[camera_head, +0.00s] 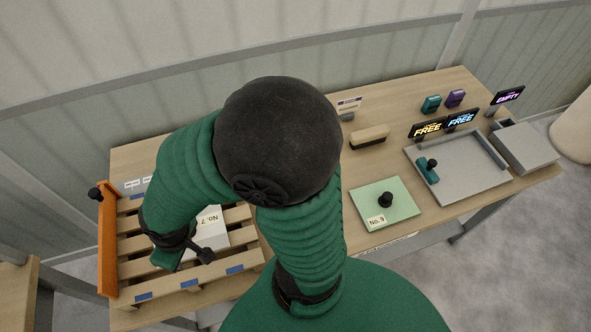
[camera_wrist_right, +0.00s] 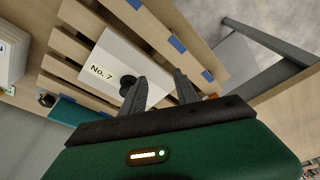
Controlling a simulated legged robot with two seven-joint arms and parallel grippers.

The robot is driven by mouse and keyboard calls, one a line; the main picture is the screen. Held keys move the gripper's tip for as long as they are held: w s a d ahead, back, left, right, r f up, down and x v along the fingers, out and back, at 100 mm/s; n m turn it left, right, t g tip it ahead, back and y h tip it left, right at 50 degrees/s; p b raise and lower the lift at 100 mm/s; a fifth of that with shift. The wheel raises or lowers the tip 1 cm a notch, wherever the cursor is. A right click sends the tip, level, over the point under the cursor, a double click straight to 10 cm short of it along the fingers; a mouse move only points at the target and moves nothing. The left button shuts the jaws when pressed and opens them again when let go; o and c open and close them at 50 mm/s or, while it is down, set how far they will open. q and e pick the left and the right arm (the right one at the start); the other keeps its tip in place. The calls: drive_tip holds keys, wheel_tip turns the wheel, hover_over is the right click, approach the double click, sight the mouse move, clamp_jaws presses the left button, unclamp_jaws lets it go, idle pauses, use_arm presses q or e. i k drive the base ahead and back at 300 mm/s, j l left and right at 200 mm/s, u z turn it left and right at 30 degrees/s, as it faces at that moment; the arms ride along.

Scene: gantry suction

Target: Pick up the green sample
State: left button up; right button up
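The green sample is a flat pale-green plate (camera_head: 381,206) with a black knob and a tag that seems to read "No. 9". It lies on the table right of the middle in the head view, with nothing touching it. My right gripper (camera_head: 203,255) is far to its left, over the wooden pallet. In the wrist view my right gripper (camera_wrist_right: 160,88) is open, its two fingers apart with nothing between them. A white plate (camera_wrist_right: 103,58) tagged "No. 7" lies on the pallet, its black knob close beside one finger. My left gripper is not in view.
The pallet (camera_head: 130,262) has an orange side board (camera_head: 108,240). A brush-like block (camera_head: 369,137) stands behind the green sample. A grey tray (camera_head: 463,185) with a teal-handled piece and "FREE" signs is to its right. My arm hides the table's middle.

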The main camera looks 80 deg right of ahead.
sight(386, 202)
drive_tip(key=z, duration=0.5)
drive_tip(key=j+z, duration=0.1)
drive_tip(key=z, duration=1.8)
drive_tip(key=k+z, duration=0.1)
drive_tip(key=z, duration=0.9)
